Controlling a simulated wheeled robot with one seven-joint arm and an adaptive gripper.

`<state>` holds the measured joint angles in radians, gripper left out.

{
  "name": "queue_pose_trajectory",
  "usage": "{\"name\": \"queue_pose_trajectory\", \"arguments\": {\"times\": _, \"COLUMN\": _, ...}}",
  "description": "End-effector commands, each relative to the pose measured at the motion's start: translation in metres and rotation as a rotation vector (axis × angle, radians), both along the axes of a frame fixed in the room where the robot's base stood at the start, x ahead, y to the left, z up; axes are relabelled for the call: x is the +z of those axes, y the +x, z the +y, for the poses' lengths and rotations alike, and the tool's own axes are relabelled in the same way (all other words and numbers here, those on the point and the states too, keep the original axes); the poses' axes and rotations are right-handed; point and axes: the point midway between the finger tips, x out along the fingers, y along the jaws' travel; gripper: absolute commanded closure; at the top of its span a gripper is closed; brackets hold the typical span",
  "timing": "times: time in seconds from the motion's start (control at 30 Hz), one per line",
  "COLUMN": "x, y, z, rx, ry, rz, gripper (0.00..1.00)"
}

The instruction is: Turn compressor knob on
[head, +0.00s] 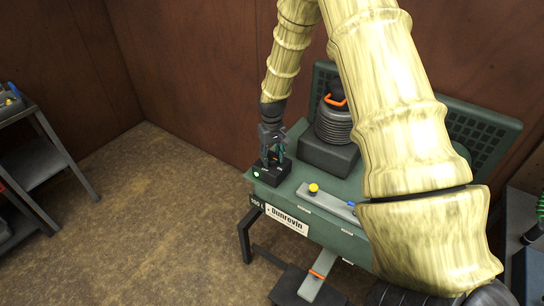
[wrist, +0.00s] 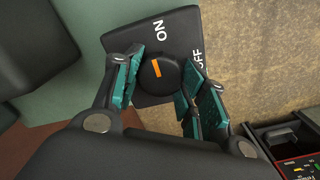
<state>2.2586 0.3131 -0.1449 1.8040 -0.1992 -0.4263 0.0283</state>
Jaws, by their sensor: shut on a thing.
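The compressor knob (wrist: 158,74) is a round black dial with an orange mark, on a black switch plate (wrist: 145,32) lettered ON and OFF. The orange mark points up the picture, roughly toward ON, tilted slightly left. My gripper (wrist: 163,68) is shut on the knob, with teal finger pads on its left and right sides. In the head view, my gripper (head: 272,155) reaches down onto the black switch box (head: 268,178) at the left end of the green compressor bench (head: 325,232). The knob itself is hidden there by my fingers.
A yellow button (head: 313,188) sits on a grey strip right of the switch box. A dark ribbed cylinder (head: 334,124) with an orange handle stands behind. A grey cart (head: 42,160) is at the far left. The floor (head: 150,220) between is clear.

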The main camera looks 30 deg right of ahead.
Motion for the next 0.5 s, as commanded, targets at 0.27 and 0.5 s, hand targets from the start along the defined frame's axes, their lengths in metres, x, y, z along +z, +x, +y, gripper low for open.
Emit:
{"name": "queue_pose_trajectory", "arguments": {"times": 0.27, "x": 0.0032, "y": 0.0036, "z": -0.0011, "rx": 0.0, "ry": -0.002, "rz": -0.008, "gripper": 0.37}}
{"name": "queue_pose_trajectory", "arguments": {"times": 0.5, "x": 0.0015, "y": 0.0017, "z": -0.0004, "rx": -0.001, "ry": -0.001, "rz": -0.004, "gripper": 0.37}}
